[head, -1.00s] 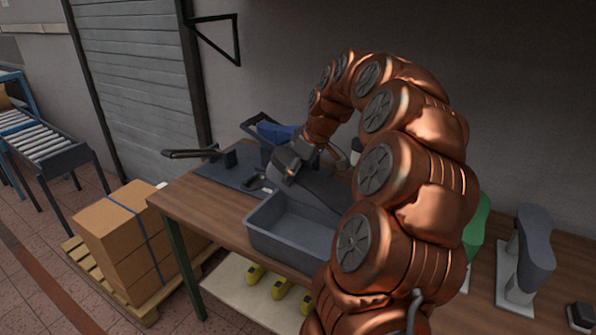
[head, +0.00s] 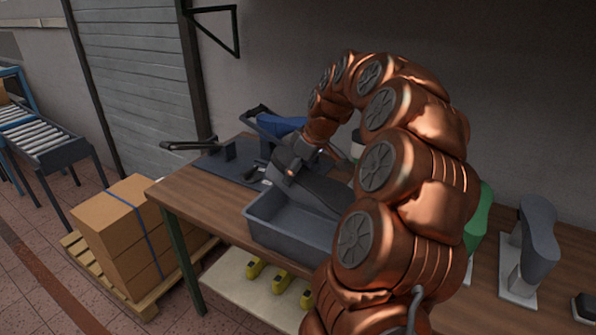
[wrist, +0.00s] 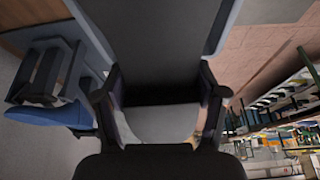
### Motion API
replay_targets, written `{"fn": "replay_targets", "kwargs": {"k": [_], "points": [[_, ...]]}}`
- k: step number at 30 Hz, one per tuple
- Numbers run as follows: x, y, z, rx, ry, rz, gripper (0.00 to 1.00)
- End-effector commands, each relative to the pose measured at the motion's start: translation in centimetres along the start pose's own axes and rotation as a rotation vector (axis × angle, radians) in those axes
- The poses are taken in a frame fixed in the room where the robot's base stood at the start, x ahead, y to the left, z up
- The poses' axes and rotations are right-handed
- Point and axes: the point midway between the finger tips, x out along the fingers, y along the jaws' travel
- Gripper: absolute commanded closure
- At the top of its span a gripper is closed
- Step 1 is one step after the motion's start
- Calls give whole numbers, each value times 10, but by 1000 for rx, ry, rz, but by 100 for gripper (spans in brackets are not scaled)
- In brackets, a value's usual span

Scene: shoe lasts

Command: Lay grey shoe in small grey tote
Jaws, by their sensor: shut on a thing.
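The grey shoe (head: 326,191) is dark grey and hangs from my gripper (head: 290,166), tilted down to the right. My gripper is shut on it. In the head view the shoe overlaps the far right part of the small grey tote (head: 262,231); I cannot tell whether it touches the tote. The tote is open-topped and stands on the wooden bench, its right end hidden by my arm. The visible part of its inside looks empty. In the wrist view, my gripper's fingers (wrist: 159,105) stand either side of a grey surface.
A blue shoe (head: 281,125) and a dark mat with a clamp-like tool (head: 220,165) lie behind the tote. A green last (head: 480,218) and a slate-grey last on a stand (head: 537,240) stand right of my arm. Cardboard boxes (head: 125,225) are on a pallet at left.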

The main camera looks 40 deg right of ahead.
Motion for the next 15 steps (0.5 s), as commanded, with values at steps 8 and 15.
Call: {"fn": "replay_targets", "kwargs": {"k": [8, 15], "points": [[9, 0, 4, 0, 1, 0, 79], [16, 0, 6, 0, 1, 0, 79]]}}
